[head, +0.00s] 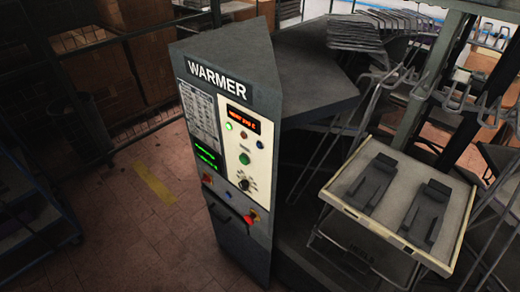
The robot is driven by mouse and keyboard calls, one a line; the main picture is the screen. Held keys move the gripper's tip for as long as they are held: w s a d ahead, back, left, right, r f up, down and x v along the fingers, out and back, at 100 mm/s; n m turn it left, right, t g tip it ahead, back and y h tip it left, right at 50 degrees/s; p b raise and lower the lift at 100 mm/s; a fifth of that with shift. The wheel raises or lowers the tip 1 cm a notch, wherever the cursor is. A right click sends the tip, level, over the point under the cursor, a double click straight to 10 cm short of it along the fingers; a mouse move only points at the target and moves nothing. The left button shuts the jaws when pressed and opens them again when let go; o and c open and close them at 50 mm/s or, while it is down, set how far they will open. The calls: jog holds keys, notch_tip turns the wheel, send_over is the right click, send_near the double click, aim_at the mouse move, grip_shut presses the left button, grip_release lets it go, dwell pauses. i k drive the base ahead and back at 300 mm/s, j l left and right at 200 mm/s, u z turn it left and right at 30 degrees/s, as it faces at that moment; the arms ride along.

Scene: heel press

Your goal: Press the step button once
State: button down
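A grey cabinet marked WARMER (219,76) stands upright in the middle of the head view, its control panel (227,172) facing me. The panel carries a red-lit display (243,116), a green-lit display (207,157), a green button (244,158), a small red button (243,134), a blue button (260,145) and a black dial (244,184). A red knob (253,216) sits low on the right. Small labels are too blurred to read, so I cannot tell which one is the step button. My gripper is not in view.
A light tray (351,199) with two dark sole-shaped pieces (427,211) stands to the right among metal racks. Shelves with brown boxes (101,78) and a dark bin (81,124) are at the back left.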

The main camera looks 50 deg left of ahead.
aim_at(243, 159)
jog(key=k+u, duration=0.25)
jog(key=u, duration=0.2)
jog(key=k+j+u, duration=0.1)
jog(key=u, duration=0.35)
jog(key=j+u, duration=0.1)
jog(key=u, duration=0.25)
jog(key=j+u, duration=0.1)
jog(key=u, duration=0.25)
jog(key=i+j+z, duration=0.1)
jog(key=z, duration=0.25)
jog(key=j+z, duration=0.2)
jog(key=z, duration=0.15)
jog(key=j+z, duration=0.2)
jog(key=z, duration=0.15)
jog(key=j+z, duration=0.45)
jog(key=j, duration=1.9)
